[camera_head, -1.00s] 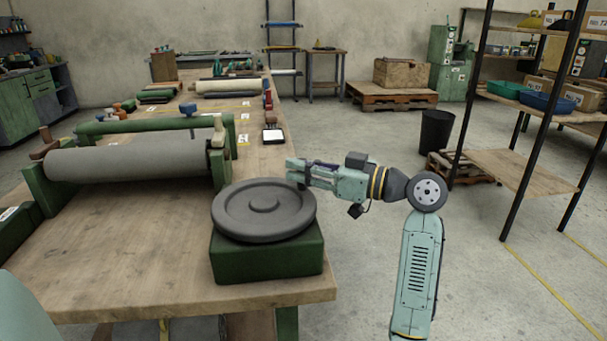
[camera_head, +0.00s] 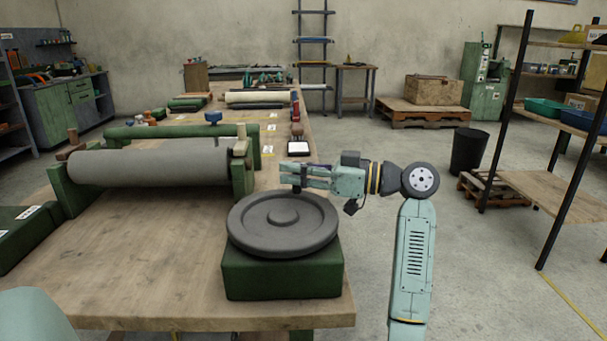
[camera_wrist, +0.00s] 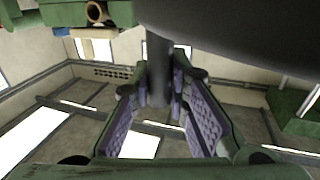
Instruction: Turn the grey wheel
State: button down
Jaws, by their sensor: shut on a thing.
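The grey wheel (camera_head: 283,222) lies flat on a dark green block (camera_head: 283,275) at the near right corner of the bench. It has a raised rim and a round hub in the middle. My gripper (camera_head: 290,176) is at the wheel's far edge, reaching in from the right. In the wrist view, the purple-padded fingers are closed on a dark grey upright peg (camera_wrist: 158,72), which appears to be the wheel's handle. The wheel's dark curved side (camera_wrist: 235,35) fills the top right there. In the head view, the fingers mostly hide the peg.
A large grey roller (camera_head: 150,162) in a green frame stands left of the wheel. The wooden bench top (camera_head: 150,270) is clear in front of the roller. A black bin (camera_head: 469,152) and a shelf rack (camera_head: 520,150) stand on the floor to the right.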

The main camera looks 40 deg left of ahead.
jog(key=shift+s+a, duration=0.2)
jog(key=shift+a, duration=0.2)
jog(key=shift+s+a, duration=0.1)
jog(key=c, duration=1.5)
grip_release()
jog(key=shift+c, duration=0.2)
jog(key=v, duration=1.2)
